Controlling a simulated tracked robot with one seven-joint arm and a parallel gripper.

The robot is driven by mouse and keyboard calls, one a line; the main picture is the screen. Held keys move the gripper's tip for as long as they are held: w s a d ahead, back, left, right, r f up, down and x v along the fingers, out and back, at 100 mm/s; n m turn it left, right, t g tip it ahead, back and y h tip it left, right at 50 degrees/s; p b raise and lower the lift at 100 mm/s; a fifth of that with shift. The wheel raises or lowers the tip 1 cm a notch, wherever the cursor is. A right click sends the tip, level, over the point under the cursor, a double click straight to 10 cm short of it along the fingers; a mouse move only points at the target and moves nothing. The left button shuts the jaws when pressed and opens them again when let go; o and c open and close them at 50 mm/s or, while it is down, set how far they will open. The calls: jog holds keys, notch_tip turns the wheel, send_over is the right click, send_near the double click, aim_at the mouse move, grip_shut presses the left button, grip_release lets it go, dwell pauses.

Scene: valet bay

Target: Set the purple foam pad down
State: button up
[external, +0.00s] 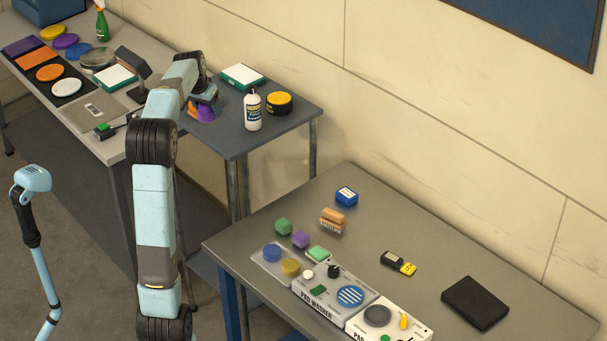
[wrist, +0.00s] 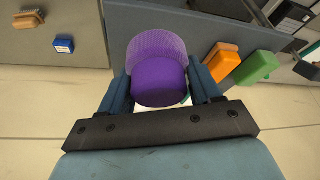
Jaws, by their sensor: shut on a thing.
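The purple foam pad (wrist: 158,80) is round, with a paler purple part and a darker purple part. In the wrist view it sits between the two fingers of my gripper (wrist: 162,88), which are shut on its sides. In the external view my gripper (external: 205,100) is low over the small dark table (external: 238,140), and the purple pad (external: 205,113) shows below it, partly hidden by the arm. I cannot tell whether the pad touches the tabletop. A bit of orange shows beside the pad.
A white bottle (external: 252,111), a black-and-yellow tin (external: 279,103) and a green-edged white box (external: 242,76) stand near my gripper on the small table. The left bench (external: 113,151) holds several coloured pads. An orange block (wrist: 222,62) and a green block (wrist: 257,67) show right of the pad.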

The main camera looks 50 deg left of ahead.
jog(key=shift+s+d+r, duration=0.25)
jog(key=shift+s+d, duration=0.05)
jog(key=shift+s, duration=0.15)
jog(key=shift+s+d+r, duration=0.25)
jog(key=shift+s, duration=0.15)
jog(key=w+d+f+m+h, duration=0.1)
jog(key=w+d+f+m, duration=0.1)
jog(key=w+d+f, duration=0.4)
jog(key=w+d+f+m, duration=0.1)
jog(key=w+d, duration=0.2)
jog(key=d, duration=0.5)
jog(key=w+d+f+m+h, duration=0.1)
jog(key=w+d+f+m, duration=0.1)
jog(key=w+d+f, duration=0.4)
jog(key=w+d+f+m+h, duration=0.1)
jog(key=d+f+m, duration=0.15)
jog(key=d, duration=0.95)
jog(key=w+d+f+m, duration=0.1)
jog(key=d+f, duration=0.3)
jog(key=d, duration=0.9)
send_near(385, 226)
jog(key=shift+w+d+f, duration=0.25)
jog(key=shift+w+f, duration=0.15)
jog(key=shift+f, duration=0.15)
jog(key=shift+w+f, duration=0.65)
jog(key=shift+f, duration=1.65)
